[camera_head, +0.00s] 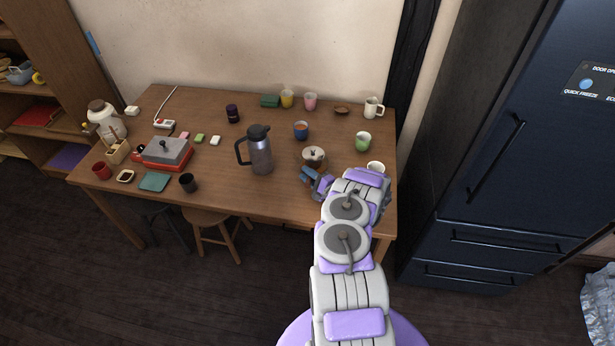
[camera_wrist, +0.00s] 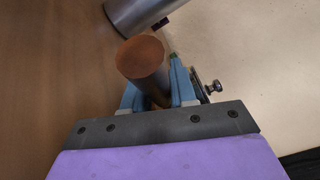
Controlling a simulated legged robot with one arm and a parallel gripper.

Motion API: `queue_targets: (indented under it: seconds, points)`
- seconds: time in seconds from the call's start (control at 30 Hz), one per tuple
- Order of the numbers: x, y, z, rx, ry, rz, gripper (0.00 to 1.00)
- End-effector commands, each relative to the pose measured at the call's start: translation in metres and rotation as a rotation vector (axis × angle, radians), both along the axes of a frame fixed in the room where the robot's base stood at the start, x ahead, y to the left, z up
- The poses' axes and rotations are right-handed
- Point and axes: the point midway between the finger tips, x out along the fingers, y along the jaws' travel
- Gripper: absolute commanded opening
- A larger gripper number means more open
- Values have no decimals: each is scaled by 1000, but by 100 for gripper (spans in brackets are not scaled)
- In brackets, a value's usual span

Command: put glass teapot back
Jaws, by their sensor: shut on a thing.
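The glass teapot (camera_head: 313,155), with a rounded body and a small knob on top, is on the right half of the wooden table. My gripper (camera_head: 317,181) is at its near side, at table height. In the wrist view a brown wooden handle (camera_wrist: 142,58) sits between the blue fingers of my gripper (camera_wrist: 160,92), which are shut on it. A small metal knob (camera_wrist: 213,87) shows just right of the fingers. Most of the teapot's body is hidden in the wrist view. I cannot tell whether the teapot touches the table.
A steel jug (camera_head: 260,152) stands left of the teapot; it also shows in the wrist view (camera_wrist: 135,12). A blue cup (camera_head: 301,131), a green cup (camera_head: 363,141) and a white cup (camera_head: 375,167) stand close around. The dark fridge (camera_head: 520,150) is right of the table (camera_head: 225,196).

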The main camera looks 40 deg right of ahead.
Motion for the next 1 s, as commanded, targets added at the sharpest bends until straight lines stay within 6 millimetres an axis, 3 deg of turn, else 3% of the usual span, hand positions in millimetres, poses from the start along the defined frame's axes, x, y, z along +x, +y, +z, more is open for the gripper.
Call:
queue_targets:
  seconds: [0.13, 0.17, 0.4, 0.77, 1.0]
  points:
    - [0, 0, 1, 0, 0, -1, 0]
    - [0, 0, 0, 0, 0, -1, 27]
    - [0, -1, 0, 0, 1, -1, 50]
    - [-6, -2, 1, 1, 1, -3, 52]
    - [-46, -9, 3, 2, 0, -5, 52]
